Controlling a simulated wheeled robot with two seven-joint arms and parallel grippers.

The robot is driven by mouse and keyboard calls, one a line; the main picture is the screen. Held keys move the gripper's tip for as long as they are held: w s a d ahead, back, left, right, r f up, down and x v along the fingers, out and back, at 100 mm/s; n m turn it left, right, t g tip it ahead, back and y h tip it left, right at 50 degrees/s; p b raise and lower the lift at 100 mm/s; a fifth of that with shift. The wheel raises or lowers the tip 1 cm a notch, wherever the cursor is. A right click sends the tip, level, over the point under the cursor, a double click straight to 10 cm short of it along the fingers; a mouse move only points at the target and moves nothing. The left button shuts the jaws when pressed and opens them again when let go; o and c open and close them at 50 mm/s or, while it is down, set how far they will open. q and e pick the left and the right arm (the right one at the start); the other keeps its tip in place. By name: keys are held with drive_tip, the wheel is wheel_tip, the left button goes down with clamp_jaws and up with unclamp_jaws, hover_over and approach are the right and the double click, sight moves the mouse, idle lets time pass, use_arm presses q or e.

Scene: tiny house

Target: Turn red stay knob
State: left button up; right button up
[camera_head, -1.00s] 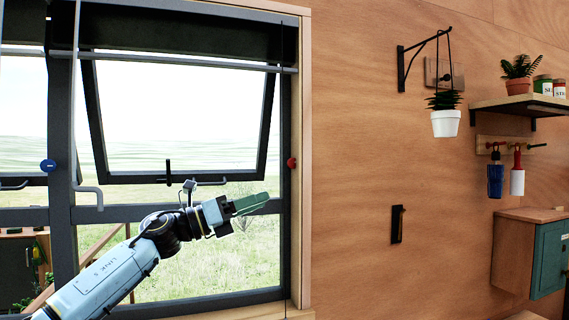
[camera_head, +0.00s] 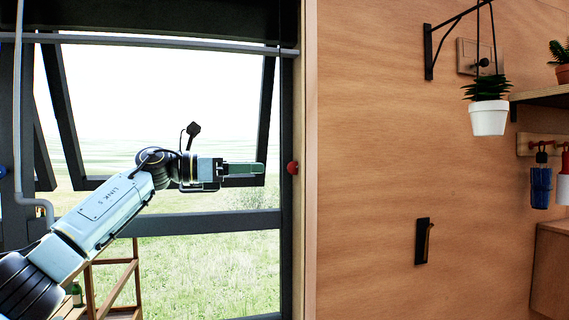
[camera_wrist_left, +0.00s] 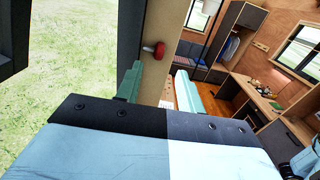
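The red stay knob (camera_head: 292,168) sits on the right side of the dark window frame. It also shows in the left wrist view (camera_wrist_left: 156,49), just beyond the fingers. My left gripper (camera_head: 262,168) points at it from the left, level with it and a little short of it in the head view. In the left wrist view my left gripper (camera_wrist_left: 160,80) is open, its two green fingers spread apart with nothing between them. The knob appears near the left finger's tip. I cannot tell whether they touch. My right gripper is not in view.
The tilted window sash (camera_head: 75,120) hangs open behind my left arm. A grey pipe (camera_head: 32,203) runs down at the left. A potted plant (camera_head: 489,117) hangs from a wall bracket at the right. The wooden wall right of the knob is mostly clear.

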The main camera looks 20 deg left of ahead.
sight(294, 168)
use_arm(q)
drive_tip(key=p+x, duration=0.2)
drive_tip(key=x, duration=0.6)
drive_tip(key=shift+a, duration=0.1)
drive_tip(key=shift+c, duration=0.2)
drive_tip(key=c, duration=0.7)
clamp_jaws()
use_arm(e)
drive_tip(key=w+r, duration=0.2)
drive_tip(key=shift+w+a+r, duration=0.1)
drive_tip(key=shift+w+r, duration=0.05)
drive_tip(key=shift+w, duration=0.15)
